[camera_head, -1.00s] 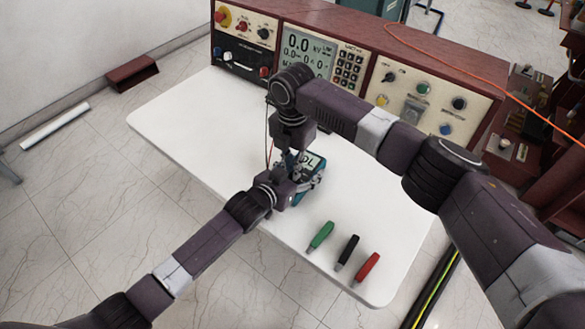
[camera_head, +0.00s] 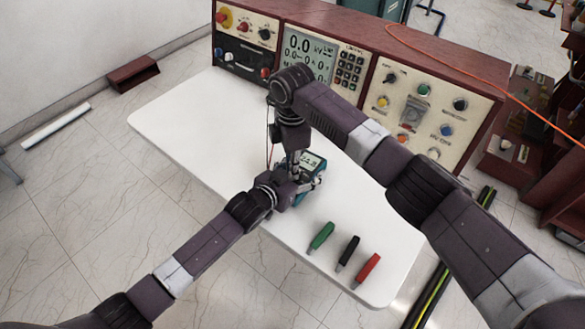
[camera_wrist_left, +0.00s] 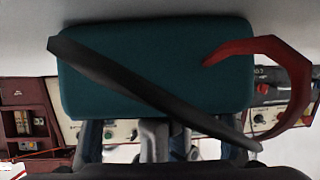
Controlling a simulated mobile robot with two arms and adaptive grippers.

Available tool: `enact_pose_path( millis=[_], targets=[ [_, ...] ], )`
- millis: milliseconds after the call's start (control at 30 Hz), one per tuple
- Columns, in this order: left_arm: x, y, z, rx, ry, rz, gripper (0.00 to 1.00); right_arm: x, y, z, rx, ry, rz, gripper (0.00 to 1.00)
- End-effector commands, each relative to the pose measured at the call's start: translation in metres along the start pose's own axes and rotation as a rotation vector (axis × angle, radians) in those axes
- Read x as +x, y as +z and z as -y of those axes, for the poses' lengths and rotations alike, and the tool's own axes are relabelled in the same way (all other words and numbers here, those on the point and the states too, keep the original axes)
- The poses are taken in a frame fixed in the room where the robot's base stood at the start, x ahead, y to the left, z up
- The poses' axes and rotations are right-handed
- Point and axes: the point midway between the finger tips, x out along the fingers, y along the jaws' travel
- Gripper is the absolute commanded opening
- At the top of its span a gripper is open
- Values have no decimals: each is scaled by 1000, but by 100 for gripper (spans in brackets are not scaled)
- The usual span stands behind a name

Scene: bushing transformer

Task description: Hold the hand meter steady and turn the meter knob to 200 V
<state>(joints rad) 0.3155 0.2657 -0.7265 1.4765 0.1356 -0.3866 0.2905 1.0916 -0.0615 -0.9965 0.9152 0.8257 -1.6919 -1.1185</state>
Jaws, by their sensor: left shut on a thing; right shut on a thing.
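The teal hand meter (camera_head: 313,163) is on the white table, partly hidden behind my grippers. Its small display faces up and shows digits too small to read surely. My left gripper (camera_head: 289,187) is shut on the near side of the meter. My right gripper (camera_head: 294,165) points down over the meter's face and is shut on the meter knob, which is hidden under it. In the left wrist view the teal end of the meter (camera_wrist_left: 155,65) fills the middle, with a black lead (camera_wrist_left: 130,90) and a red lead (camera_wrist_left: 285,50) across it.
Green (camera_head: 321,236), black (camera_head: 348,251) and red (camera_head: 368,268) plugs lie on the white table (camera_head: 195,130) to the right of the meter. A red-brown control console (camera_head: 437,75) stands along the far edge. The table's left part is clear.

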Motion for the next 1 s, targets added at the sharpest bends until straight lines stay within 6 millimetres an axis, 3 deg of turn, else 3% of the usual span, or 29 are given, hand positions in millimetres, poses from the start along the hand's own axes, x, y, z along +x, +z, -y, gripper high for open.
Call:
enact_pose_path(
  millis=[733,767,900,1000],
  targets=[
    [0,1,0,0,0,2,24,-1,-1,-1,100,2,-1,0],
    [0,1,0,0,0,2,24,-1,-1,-1,100,2,-1,10],
    [0,1,0,0,0,2,24,-1,-1,-1,100,1,-1,26],
    [0,1,0,0,0,2,24,0,-1,-1,100,1,-1,27]
  ],
)
